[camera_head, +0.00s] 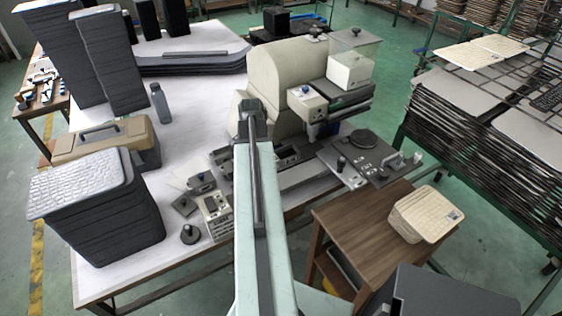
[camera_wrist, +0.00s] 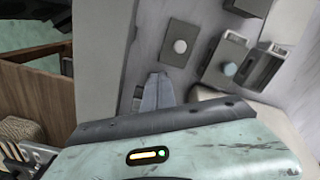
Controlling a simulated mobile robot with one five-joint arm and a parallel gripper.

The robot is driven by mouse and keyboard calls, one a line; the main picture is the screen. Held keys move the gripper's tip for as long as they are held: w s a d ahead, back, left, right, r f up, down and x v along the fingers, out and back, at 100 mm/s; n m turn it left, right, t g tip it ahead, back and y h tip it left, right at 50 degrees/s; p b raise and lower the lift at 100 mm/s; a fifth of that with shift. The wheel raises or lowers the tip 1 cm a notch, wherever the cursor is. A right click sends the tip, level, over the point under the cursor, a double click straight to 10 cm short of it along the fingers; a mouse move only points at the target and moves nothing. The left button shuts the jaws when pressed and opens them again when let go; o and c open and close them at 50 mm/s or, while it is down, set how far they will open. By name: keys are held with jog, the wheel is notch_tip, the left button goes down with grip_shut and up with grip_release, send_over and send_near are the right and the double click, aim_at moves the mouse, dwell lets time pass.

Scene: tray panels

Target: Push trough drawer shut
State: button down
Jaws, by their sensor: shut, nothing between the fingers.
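I cannot tell for sure which part is the trough drawer. A large cream machine (camera_head: 275,75) stands on the white table, with a grey bed and small fittings in front of it. In the wrist view, a small metal box with an open recess (camera_wrist: 262,68) lies at the upper right. My gripper (camera_wrist: 157,88) shows there as grey fingers close together, shut and empty, over a pale surface. I cannot tell whether they touch anything. In the head view my arm crosses the middle and hides part of the machine's front; the gripper is not clearly visible there.
A wooden stand (camera_head: 365,225) with a woven-looking cream block (camera_head: 425,213) is right of my arm. Stacked dark panels (camera_head: 100,220) and a beige toolbox (camera_head: 105,142) fill the left table. A panel rack (camera_head: 470,130) stands at the right. Green floor shows between.

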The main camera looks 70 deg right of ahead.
jog(key=shift+s+d, duration=0.85)
jog(key=shift+d, duration=0.3)
jog(key=shift+s+d, duration=0.85)
jog(key=shift+d, duration=0.35)
jog(key=shift+s+d, duration=0.7)
jog(key=shift+d, duration=0.2)
jog(key=shift+s+d, duration=0.65)
jog(key=shift+d, duration=0.25)
jog(key=shift+w+a, duration=0.35)
jog(key=shift+a, duration=0.2)
jog(key=shift+r, duration=0.1)
notch_tip(320, 180, up, 7)
jog(key=p, duration=0.7)
